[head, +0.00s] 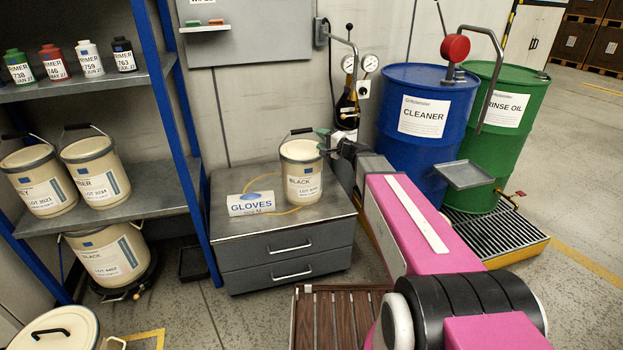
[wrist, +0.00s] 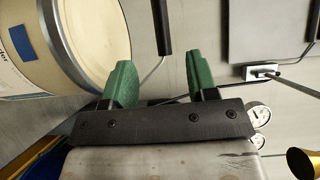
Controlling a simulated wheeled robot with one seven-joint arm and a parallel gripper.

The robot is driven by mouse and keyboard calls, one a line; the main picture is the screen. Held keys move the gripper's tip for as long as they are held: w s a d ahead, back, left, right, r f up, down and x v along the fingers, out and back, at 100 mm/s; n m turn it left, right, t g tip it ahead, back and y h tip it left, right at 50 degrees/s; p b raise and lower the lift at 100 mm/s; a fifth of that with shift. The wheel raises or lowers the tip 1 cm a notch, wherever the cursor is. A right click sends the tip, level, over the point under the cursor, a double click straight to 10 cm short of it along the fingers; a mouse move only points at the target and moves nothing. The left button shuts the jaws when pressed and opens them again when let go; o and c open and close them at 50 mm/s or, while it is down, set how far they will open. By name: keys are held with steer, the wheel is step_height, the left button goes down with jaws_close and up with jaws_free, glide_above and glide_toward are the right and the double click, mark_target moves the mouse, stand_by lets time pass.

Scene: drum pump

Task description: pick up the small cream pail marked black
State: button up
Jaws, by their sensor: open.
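The small cream pail marked BLACK (head: 302,178) stands upright on the grey drawer cabinet (head: 240,233), its dark handle grip raised over the lid. My gripper (head: 326,138) is at the pail's upper right, close to the rim. In the wrist view, my gripper (wrist: 157,68) has its two green fingers apart with nothing between the pads. The pail (wrist: 100,35) fills the upper left there, very near the left finger. The black handle grip (wrist: 161,27) hangs on its wire just beyond the fingertips, roughly in line with the gap. I cannot tell whether anything touches.
A gloves box (head: 250,205) and a yellow cord lie beside the pail. The blue CLEANER drum (head: 420,130) stands right, with gauges (head: 358,64) behind my gripper. A blue rack post (head: 180,140) is left.

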mark_target(304, 132)
steer(key=x, duration=0.5)
steer(key=shift+w+r, duration=0.2)
steer(key=shift+w, duration=0.25)
steer(key=x, duration=0.5)
steer(key=shift+a+f, duration=0.1)
steer(key=shift+a, duration=0.25)
jaws_close()
stand_by(0.7)
